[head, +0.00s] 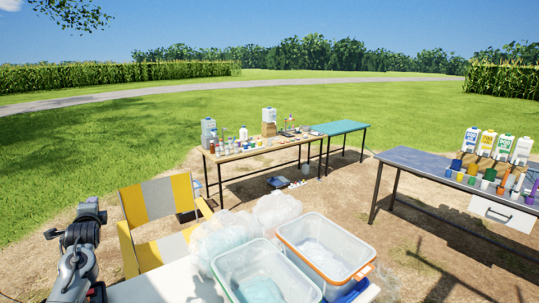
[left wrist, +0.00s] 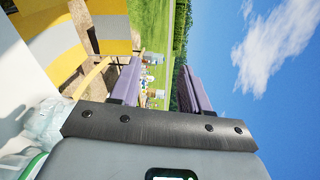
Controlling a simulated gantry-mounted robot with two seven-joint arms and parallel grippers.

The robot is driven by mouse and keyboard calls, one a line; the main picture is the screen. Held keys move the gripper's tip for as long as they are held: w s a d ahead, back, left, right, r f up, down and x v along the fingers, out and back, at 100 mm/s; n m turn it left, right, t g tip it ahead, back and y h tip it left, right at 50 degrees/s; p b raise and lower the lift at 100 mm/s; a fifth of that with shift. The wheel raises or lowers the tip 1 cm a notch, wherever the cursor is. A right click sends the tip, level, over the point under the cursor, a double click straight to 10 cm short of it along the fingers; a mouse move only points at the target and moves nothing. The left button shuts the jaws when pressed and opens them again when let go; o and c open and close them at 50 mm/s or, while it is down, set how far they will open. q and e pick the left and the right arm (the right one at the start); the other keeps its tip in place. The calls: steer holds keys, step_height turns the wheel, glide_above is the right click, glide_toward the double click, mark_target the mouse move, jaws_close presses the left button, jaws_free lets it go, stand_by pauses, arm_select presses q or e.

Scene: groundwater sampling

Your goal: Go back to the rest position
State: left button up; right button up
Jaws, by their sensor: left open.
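My left gripper (left wrist: 160,88) is open in the left wrist view, its two purple-grey fingers apart with nothing between them. In the head view my left arm is at the lower left, beside the yellow and white chair, with the gripper end (head: 88,212) raised. It is clear of the tables' objects. My right gripper is not in either view.
A yellow-striped chair (head: 160,203) stands close to my left arm. Two clear bins (head: 318,225) and plastic bags (head: 275,208) are on the near white table (head: 150,288). A wooden table (head: 262,151) with bottles and a grey table (head: 420,162) with cartons stand farther off.

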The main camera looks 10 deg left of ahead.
arm_select(q)
steer(key=s+d+f+n+g+h, duration=0.3)
steer(key=s+f+n+g, duration=0.15)
steer(key=f+n, duration=0.3)
steer(key=s+d+f+n+g+h, duration=0.3)
steer(key=s+f+n+g, duration=0.15)
steer(key=f+n, duration=0.3)
steer(key=s+d+f+m, duration=0.2)
steer(key=s+d+f, duration=0.3)
steer(key=d+f, duration=0.35)
steer(key=s+d+f+m, duration=0.1)
steer(key=s+d+f, duration=0.4)
steer(key=d+f, duration=0.4)
steer(key=s+d+f+m+h, duration=0.2)
steer(key=s+d+f, duration=0.1)
steer(key=s+d, duration=0.85)
steer(key=s+d+r+h, duration=0.15)
steer(key=s+d, duration=0.25)
steer(key=s, duration=0.4)
steer(key=s+d+r+h, duration=0.15)
steer(key=s+d, duration=0.25)
steer(key=s, duration=0.5)
step_height(320, 180, down, 10)
steer(key=b, duration=1.1)
step_height(320, 180, up, 31)
steer(key=p, duration=3.1)
steer(key=shift+w+d, duration=0.25)
